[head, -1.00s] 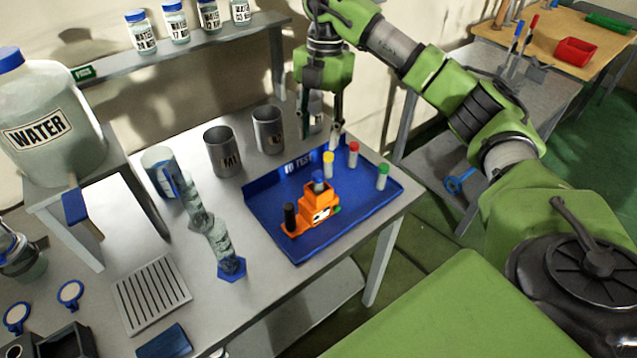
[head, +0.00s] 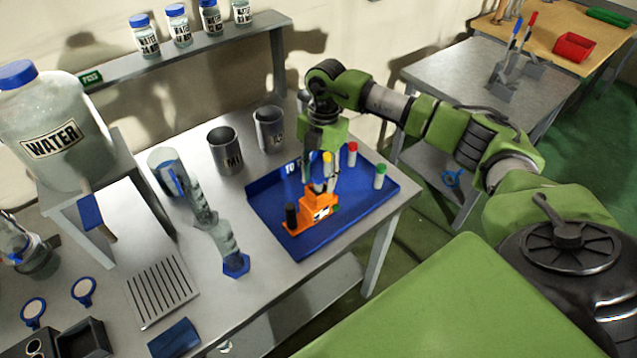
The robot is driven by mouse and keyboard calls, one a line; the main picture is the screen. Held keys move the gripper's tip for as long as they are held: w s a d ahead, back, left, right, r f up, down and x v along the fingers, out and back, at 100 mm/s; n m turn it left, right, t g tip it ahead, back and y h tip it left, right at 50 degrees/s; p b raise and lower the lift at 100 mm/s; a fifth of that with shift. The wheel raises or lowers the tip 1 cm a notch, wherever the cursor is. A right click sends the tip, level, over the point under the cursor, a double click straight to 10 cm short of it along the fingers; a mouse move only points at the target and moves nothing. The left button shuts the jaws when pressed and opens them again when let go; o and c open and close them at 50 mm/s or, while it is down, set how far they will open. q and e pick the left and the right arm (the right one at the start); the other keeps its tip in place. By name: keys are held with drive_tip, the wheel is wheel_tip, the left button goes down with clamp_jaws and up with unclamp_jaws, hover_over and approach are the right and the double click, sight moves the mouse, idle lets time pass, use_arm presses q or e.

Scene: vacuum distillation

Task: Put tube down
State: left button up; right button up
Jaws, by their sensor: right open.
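The blue tray (head: 360,213) labelled "TO TEST" sits on the right end of the grey table. In it stands an orange device (head: 318,208) with a black knob. In the earlier head view a blue-capped tube stands in the device's top; now my gripper mostly hides that spot. A yellow-capped tube (head: 328,163), a red-capped tube (head: 352,157) and a green-capped tube (head: 380,178) stand upright at the tray's back. My right gripper (head: 320,183) is open, fingers pointing down, at the top of the orange device. Whether the fingers touch the tube cannot be told. My left gripper is out of view.
Metal beakers (head: 225,153) stand behind the tray. A large water jar (head: 50,130) is at far left. The tray's front right is clear.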

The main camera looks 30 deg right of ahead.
clamp_jaws()
